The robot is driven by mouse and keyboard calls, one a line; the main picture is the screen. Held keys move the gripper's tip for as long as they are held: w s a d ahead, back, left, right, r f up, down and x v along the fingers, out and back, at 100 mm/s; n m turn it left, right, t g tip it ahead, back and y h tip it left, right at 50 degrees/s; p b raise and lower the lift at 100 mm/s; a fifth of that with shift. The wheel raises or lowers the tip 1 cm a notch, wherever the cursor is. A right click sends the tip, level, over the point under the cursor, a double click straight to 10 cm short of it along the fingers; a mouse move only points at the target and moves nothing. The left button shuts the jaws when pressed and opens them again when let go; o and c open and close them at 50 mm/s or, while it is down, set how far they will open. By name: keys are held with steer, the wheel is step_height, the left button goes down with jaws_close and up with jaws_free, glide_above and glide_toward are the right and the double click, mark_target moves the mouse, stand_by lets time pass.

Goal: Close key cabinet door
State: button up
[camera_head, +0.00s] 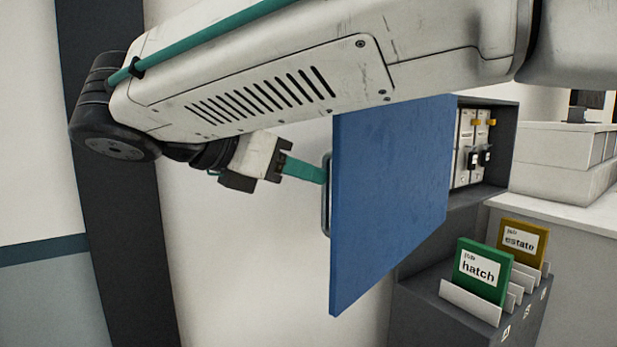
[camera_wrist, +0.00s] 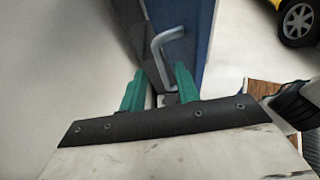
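The blue key cabinet door (camera_head: 390,200) stands swung open, out from the dark cabinet (camera_head: 490,185). A grey bar handle (camera_head: 327,195) sits near its free edge. My gripper (camera_head: 322,175) reaches the handle from the left; only one teal finger shows clearly there, and contact cannot be told. In the wrist view the two teal fingers (camera_wrist: 159,75) are apart, with the bent handle (camera_wrist: 163,48) showing between and beyond their tips. The door's blue face (camera_wrist: 190,40) also shows there. Inside the cabinet, keys (camera_head: 475,157) hang on pale panels, partly hidden by the door.
A grey rack below the cabinet holds a green "hatch" card (camera_head: 483,268) and a yellow "estate" card (camera_head: 522,242). A white counter (camera_head: 560,213) stands to the right. A yellow vehicle (camera_wrist: 297,15) shows in the wrist view. The wall left of the door is clear.

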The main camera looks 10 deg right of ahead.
glide_above(325, 229)
steer(key=shift+w+d+f, duration=0.1)
steer(key=shift+w+f, duration=0.05)
steer(key=shift+f, duration=0.35)
steer(key=shift+w+f, duration=0.15)
steer(key=shift+f, duration=0.3)
jaws_close()
